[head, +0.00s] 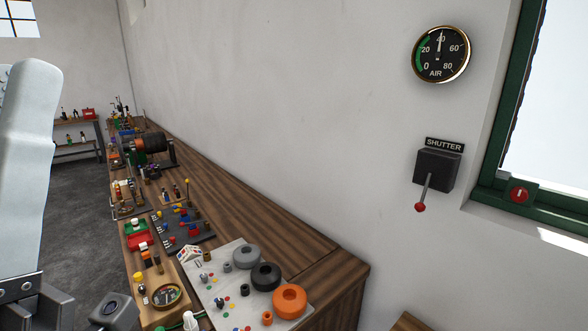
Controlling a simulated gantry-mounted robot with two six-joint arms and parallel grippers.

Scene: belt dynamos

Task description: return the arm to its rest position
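My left arm (22,170) comes down the left edge of the head view as a pale link. The grey metal parts of my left gripper (90,312) show at the bottom left corner, in front of the workbench's near end. The bottom edge cuts the gripper off, so I cannot tell its opening or whether it holds anything. My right gripper is not in view.
A long wooden workbench (318,261) runs along the wall with dynamo parts, trays and a grey board (215,290) bearing orange, black and grey rings. A shutter lever (425,190) and an air gauge (441,54) are on the wall. Floor at left is clear.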

